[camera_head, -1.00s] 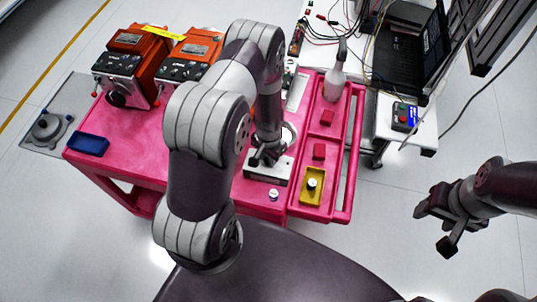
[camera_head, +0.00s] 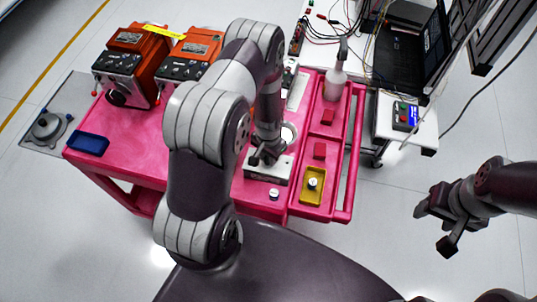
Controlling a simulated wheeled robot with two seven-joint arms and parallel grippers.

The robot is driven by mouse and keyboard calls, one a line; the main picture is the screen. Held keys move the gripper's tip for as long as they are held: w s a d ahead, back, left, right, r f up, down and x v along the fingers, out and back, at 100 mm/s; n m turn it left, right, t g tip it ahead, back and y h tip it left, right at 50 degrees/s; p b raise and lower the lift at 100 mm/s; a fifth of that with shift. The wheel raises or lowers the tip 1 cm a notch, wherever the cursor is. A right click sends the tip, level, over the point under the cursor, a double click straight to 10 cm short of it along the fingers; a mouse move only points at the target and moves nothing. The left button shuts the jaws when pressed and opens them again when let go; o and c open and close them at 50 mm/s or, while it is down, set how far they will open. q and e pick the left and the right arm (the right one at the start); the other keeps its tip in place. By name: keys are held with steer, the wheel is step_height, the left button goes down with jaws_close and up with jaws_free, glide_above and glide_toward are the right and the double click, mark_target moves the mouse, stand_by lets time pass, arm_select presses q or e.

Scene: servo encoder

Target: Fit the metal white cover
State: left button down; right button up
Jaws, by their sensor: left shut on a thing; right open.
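My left gripper (camera_head: 263,158) points down at a pale block-like fixture (camera_head: 264,171) with a dark front face on the pink cart. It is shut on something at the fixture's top. The held thing is too small and hidden by the fingers to make out, so I cannot tell whether it is the white cover or whether it touches the fixture. A small white round cap (camera_head: 273,194) stands on the cart in front of the fixture. A round white thing (camera_head: 289,134) shows just behind the gripper, partly hidden. My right gripper (camera_head: 435,230) is open and empty over the floor at right.
A yellow tray (camera_head: 304,197) holds a dark part with a white top. Red blocks (camera_head: 319,151) and a spray bottle (camera_head: 335,84) share the cart's right section. A blue tray (camera_head: 87,144) and orange instruments (camera_head: 135,62) are at left. My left arm hides the cart's middle.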

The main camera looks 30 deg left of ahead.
arm_select(q)
steer(key=shift+f+b, duration=0.45)
steer(key=shift+f, duration=0.1)
steer(key=c, duration=0.8)
jaws_free()
steer(key=shift+c, duration=0.4)
steer(key=shift+r, duration=0.1)
step_height(320, 180, up, 8)
steer(key=p, duration=0.6)
steer(key=shift+f, duration=0.3)
